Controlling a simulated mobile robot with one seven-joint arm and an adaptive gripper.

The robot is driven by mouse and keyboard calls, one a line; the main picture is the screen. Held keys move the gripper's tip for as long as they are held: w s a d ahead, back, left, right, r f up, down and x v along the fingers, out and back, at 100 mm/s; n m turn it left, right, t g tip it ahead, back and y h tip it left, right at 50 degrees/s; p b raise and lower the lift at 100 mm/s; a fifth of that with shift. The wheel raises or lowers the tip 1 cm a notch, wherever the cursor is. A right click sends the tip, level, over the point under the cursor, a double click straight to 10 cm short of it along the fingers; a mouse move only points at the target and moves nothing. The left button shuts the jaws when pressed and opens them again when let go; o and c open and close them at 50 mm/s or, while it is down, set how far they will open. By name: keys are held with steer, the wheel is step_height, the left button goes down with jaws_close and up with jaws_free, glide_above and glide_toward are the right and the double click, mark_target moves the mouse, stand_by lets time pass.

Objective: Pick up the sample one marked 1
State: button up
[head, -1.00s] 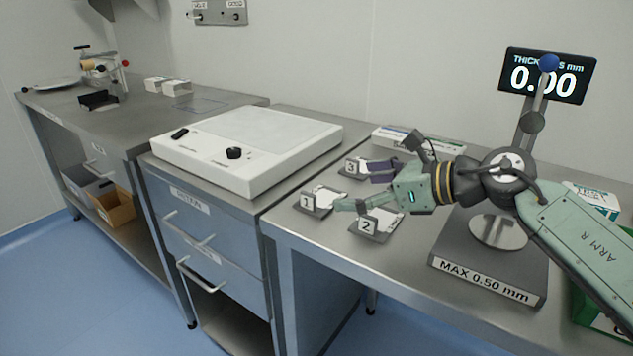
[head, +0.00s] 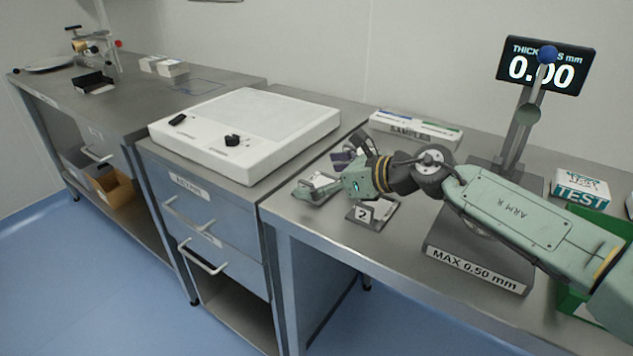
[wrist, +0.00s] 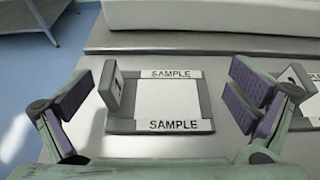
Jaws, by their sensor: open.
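Sample one is a white square (wrist: 168,100) lying on a small grey holder (wrist: 121,126), between two strips printed SAMPLE. The holder's upright marker (wrist: 110,88) stands at its left side, its number not readable in the wrist view. My gripper (wrist: 163,92) is open, with one purple-padded finger on each side of the holder and nothing between the pads touching it. In the head view my gripper (head: 322,176) is at sample one's place on the bench and largely covers it.
Sample 2's holder (head: 372,212) stands close to the right, near my wrist. A white flat device (head: 245,140) lies behind and left. The thickness gauge's base (head: 478,268) is under my arm, its display (head: 545,66) reading 0.00. A sample box (head: 415,130) lies behind.

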steer(key=shift+w, duration=0.15)
steer(key=shift+c, duration=0.6)
steer(key=c, duration=1)
steer(key=shift+a, duration=0.1)
